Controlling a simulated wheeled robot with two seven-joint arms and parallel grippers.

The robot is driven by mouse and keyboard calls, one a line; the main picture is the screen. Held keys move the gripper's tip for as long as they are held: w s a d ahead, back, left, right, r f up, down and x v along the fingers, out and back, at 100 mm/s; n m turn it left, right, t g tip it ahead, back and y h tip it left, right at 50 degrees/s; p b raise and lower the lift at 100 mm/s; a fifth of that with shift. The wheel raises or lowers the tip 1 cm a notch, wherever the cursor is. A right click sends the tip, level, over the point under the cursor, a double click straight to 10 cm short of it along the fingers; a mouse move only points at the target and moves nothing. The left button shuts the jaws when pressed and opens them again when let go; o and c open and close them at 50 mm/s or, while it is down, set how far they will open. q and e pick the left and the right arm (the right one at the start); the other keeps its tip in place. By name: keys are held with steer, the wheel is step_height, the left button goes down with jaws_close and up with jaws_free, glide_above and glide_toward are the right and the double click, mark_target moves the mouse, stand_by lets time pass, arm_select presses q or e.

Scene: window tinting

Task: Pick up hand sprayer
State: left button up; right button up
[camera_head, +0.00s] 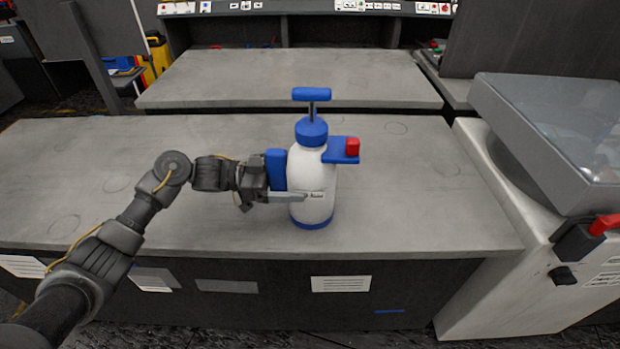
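The hand sprayer (311,182) stands upright on the near grey table. It has a white body, a blue base, a blue pump top with a T-handle, a blue side grip on the left, and a red-tipped nozzle pointing right. My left gripper (287,197) is at the sprayer's left side, beside the blue grip. One finger reaches across the front of the lower white body. The other finger is hidden, so I cannot tell whether the gripper is closed on the sprayer. My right gripper is not in view.
The near table (420,205) is otherwise clear. A second grey table (230,78) stands behind it across a narrow gap. A dark panel and yellow items stand at the back left.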

arm_select(q)
steer(key=c, duration=0.8)
steer(key=shift+c, duration=0.2)
steer(key=shift+r, duration=0.15)
steer(key=shift+r, duration=0.55)
steer(key=s+d+r, duration=0.1)
steer(key=s+r, duration=1)
steer(key=s, duration=0.3)
steer(key=shift+r+p, duration=0.35)
